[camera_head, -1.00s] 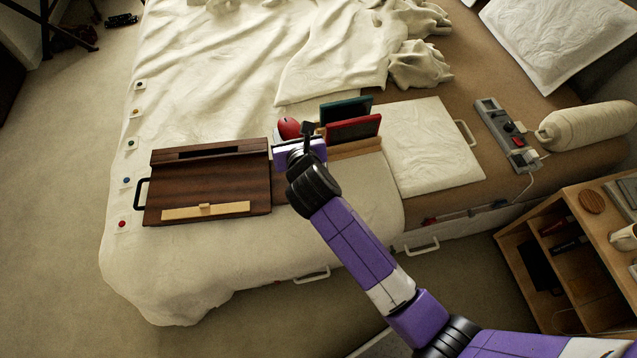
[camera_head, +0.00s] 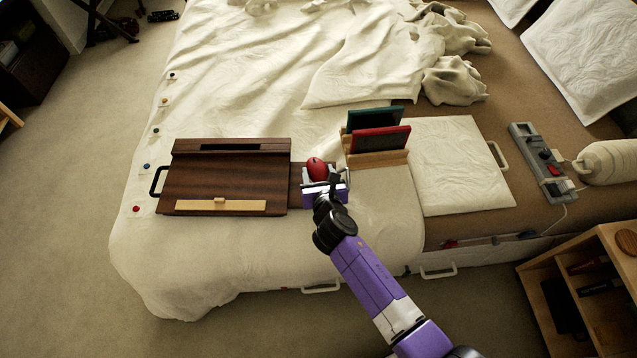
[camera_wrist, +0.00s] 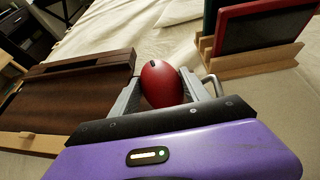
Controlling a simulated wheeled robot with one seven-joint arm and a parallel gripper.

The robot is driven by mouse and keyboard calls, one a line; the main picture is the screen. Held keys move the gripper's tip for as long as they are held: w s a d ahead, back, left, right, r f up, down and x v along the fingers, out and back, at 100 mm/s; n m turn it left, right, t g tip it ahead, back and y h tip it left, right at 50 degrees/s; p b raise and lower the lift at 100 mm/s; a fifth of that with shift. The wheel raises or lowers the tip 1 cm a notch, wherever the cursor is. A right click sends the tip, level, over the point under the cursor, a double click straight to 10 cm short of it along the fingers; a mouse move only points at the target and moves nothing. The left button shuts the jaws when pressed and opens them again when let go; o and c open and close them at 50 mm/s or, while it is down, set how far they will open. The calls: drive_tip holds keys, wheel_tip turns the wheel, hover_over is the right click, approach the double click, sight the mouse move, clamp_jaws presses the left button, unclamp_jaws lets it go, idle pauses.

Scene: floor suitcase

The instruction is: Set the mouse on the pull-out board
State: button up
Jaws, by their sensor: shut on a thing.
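The red mouse (camera_head: 317,168) is between my gripper's fingers, and it also shows in the wrist view (camera_wrist: 163,83). My gripper (camera_head: 321,176) is shut on its sides. The pull-out board is a dark brown strip (camera_head: 296,173) at the right side of the brown lap desk (camera_head: 225,177). The mouse and gripper are at the board's right part and hide much of it. Whether the mouse touches the board or hangs above it cannot be told. A grey loop handle (camera_wrist: 212,86) shows just right of the fingers in the wrist view.
A wooden rack (camera_head: 377,160) holding a red (camera_head: 380,139) and a green (camera_head: 375,118) upright panel stands just behind and right of the gripper. A white quilted board (camera_head: 462,165) lies further right. The bed's front edge in front of the lap desk is clear.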

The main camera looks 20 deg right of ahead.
drive_tip(key=shift+f+b, duration=0.9)
drive_tip(key=shift+f, duration=1.15)
drive_tip(key=shift+f, duration=0.1)
drive_tip(key=o, duration=1.4)
drive_tip(key=shift+r, duration=0.2)
drive_tip(key=p+v, duration=0.2)
drive_tip(key=v, duration=1)
drive_tip(key=shift+f, duration=0.1)
drive_tip(key=shift+s, duration=0.1)
